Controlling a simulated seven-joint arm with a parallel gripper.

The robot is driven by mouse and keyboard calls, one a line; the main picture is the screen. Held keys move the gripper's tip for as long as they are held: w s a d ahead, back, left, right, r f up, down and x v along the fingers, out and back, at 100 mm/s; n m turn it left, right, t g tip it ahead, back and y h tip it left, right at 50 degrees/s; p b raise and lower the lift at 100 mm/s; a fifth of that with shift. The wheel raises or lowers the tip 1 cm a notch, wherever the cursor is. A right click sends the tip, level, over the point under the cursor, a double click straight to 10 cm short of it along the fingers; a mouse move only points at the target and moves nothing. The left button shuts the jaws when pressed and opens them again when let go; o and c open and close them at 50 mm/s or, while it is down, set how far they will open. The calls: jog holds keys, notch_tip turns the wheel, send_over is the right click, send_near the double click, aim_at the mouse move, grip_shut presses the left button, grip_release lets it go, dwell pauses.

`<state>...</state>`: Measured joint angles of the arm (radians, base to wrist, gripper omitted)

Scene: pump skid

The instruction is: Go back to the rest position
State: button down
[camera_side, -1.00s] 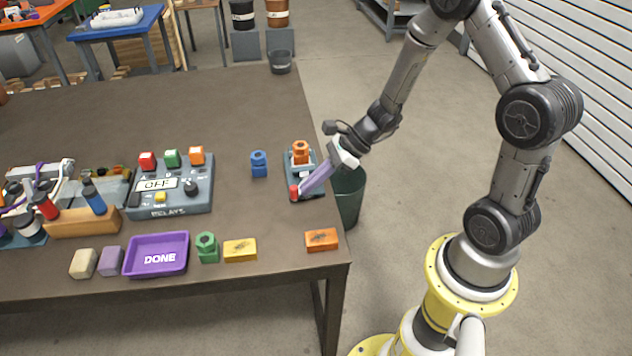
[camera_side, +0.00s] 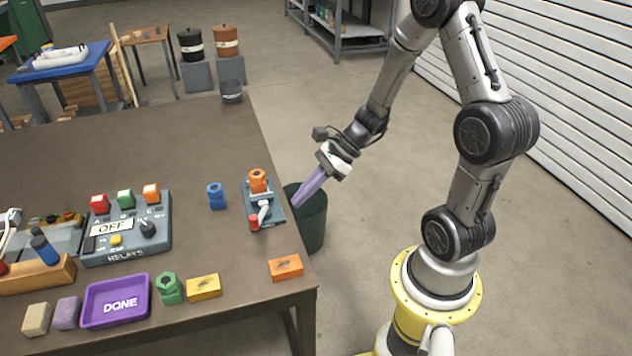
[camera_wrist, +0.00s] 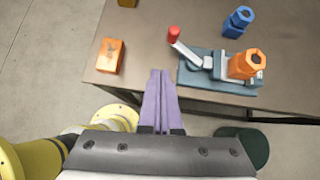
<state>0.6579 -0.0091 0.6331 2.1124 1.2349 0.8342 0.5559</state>
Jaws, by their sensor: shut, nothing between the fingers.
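My gripper (camera_side: 299,203) has long purple fingers and is shut and empty. In the side view it hangs just right of the table's edge, in front of the green bin. In the wrist view the fingers (camera_wrist: 161,75) lie together, apart from the toggle clamp fixture (camera_wrist: 205,79). The fixture (camera_side: 279,215) is a grey-blue plate with a red-tipped lever (camera_side: 254,222) and an orange hex part (camera_side: 258,180) on it. It sits near the table's right edge.
The dark green bin (camera_side: 312,227) stands beside the table (camera_side: 180,160). A blue hex part (camera_side: 216,196), an orange block (camera_side: 286,267), a yellow block (camera_side: 204,287), a green hex part (camera_side: 169,289), a purple DONE tray (camera_side: 148,300) and a relay box (camera_side: 128,250) sit on the table.

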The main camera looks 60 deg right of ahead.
jog(key=s+a+r+n+g+h, duration=0.1)
jog(key=s+a+r+n, duration=0.35)
jog(key=r+n, duration=0.25)
jog(key=s+a+r+n+g+h, duration=0.1)
jog(key=s+a+r+n, duration=0.2)
jog(key=a+r+n, duration=0.35)
jog(key=s+d+r+n+t+h, duration=0.1)
jog(key=s+d+r+n+h, duration=0.2)
jog(key=n, duration=0.9)
jog(key=s+d+h, duration=0.1)
jog(key=s+d, duration=0.2)
jog(key=s, duration=0.1)
jog(key=shift+s+d+n+t+h, duration=0.15)
jog(key=shift+s+n+t+h, duration=0.15)
jog(key=shift+n+h, duration=0.1)
jog(key=shift+r, duration=0.1)
